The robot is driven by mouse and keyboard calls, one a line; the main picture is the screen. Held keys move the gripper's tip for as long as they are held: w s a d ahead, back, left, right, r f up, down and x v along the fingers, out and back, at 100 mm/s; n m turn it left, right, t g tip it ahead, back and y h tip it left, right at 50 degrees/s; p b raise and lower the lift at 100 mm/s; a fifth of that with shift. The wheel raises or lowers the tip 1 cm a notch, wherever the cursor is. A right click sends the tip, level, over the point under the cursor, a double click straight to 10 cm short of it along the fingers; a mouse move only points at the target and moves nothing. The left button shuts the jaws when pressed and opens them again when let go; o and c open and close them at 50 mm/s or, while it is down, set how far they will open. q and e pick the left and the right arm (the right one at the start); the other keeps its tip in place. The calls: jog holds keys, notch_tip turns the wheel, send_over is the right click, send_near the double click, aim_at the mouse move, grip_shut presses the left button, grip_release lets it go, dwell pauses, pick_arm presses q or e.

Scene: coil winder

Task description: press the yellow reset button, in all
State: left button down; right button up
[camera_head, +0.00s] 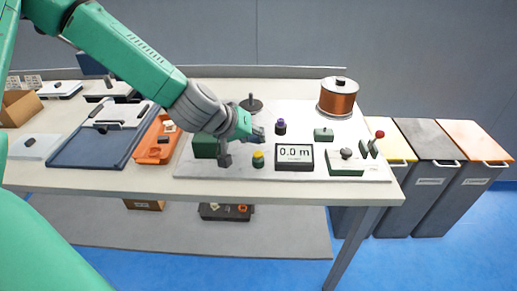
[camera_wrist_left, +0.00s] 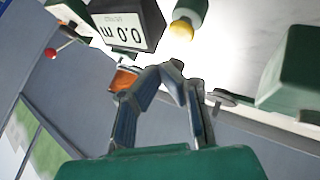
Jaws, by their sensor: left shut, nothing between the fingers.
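The yellow reset button (camera_head: 258,155) sits on a dark green base on the white plate of the coil winder (camera_head: 230,172), left of the counter display (camera_head: 294,153) reading "0.0 m". My left gripper (camera_head: 243,147) is over the plate, just left of the button, with its fingers shut and empty. In the left wrist view, the button (camera_wrist_left: 182,31) is above the fingertips (camera_wrist_left: 172,68) in the picture, with a visible gap. I cannot tell whether the button is pressed. My right gripper is not in view.
A green block (camera_head: 205,147) stands left of the gripper. An orange tray (camera_head: 154,150) lies left of the plate. Bins (camera_head: 433,150) stand right of the table.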

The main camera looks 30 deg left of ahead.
aim_at(257, 154)
pick_arm(q)
notch_tip(257, 154, up, 4)
jog(key=p, duration=0.2)
jog(key=shift+f+p, duration=0.25)
jog(key=shift+p, duration=0.1)
jog(key=shift+f, duration=0.1)
jog(key=shift+s, duration=0.1)
